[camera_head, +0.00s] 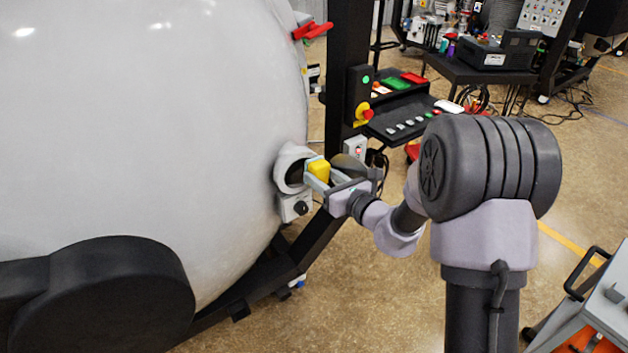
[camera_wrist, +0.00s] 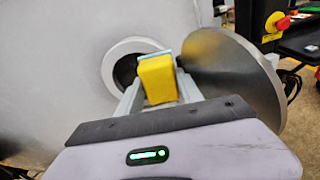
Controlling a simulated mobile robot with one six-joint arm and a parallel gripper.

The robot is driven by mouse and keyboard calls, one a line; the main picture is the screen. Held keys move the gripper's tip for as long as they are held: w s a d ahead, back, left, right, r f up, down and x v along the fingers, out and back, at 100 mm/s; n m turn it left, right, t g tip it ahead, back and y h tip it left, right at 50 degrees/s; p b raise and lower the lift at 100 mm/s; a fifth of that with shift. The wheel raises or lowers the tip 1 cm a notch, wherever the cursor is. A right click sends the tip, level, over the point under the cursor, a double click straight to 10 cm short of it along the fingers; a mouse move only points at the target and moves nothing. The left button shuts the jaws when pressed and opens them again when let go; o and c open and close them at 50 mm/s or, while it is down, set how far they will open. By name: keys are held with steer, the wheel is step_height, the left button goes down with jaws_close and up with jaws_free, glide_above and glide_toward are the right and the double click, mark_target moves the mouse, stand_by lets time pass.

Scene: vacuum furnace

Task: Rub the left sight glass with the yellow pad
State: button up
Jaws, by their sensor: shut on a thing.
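The yellow pad (camera_head: 318,169) is between the fingers of my gripper (camera_head: 315,176), which is shut on it. In the wrist view the pad (camera_wrist: 157,80) sits upright between the fingertips, with a thin pale blue-grey edge on its far side. A sight glass (camera_head: 291,169) with a pale round rim and dark centre is on the white furnace wall just left of the pad. Its rim (camera_wrist: 113,56) also shows in the wrist view, partly hidden behind the pad and a finger. I cannot tell whether the pad touches the glass.
A round metal disc (camera_wrist: 225,72), apparently an open cover, stands close to the right of my gripper. A small box with a black knob (camera_head: 299,207) is below the sight glass. A dark post (camera_head: 346,80) and a control panel (camera_head: 408,115) stand behind.

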steer(key=shift+s+a+b, duration=0.2)
steer(key=shift+s+a, duration=0.5)
steer(key=shift+a, duration=0.3)
steer(key=shift+s+a+b, duration=0.25)
steer(key=shift+s+a, duration=0.45)
steer(key=shift+a, duration=0.35)
steer(key=shift+s+a+b, duration=0.2)
steer(key=shift+s+a, duration=0.5)
steer(key=shift+a, duration=0.3)
steer(key=shift+d, duration=0.1)
steer(key=shift+s+d, duration=0.1)
steer(key=shift+d, duration=0.05)
steer(key=shift+f+b+v, duration=0.15)
steer(key=shift+b+v, duration=0.25)
steer(key=shift+v, duration=1)
steer(key=shift+f+b+v, duration=0.2)
steer(key=shift+b+v, duration=0.15)
steer(key=shift+v, duration=1.05)
steer(key=shift+s, duration=0.1)
steer(key=v, duration=0.2)
steer(key=shift+s+d+f+b, duration=0.1)
steer(key=shift+s+d+b, duration=0.05)
steer(key=shift+s+b, duration=0.25)
steer(key=p+x, duration=0.1)
steer(key=x, duration=0.6)
steer(key=shift+r+p, duration=0.3)
steer(key=shift+r, duration=0.05)
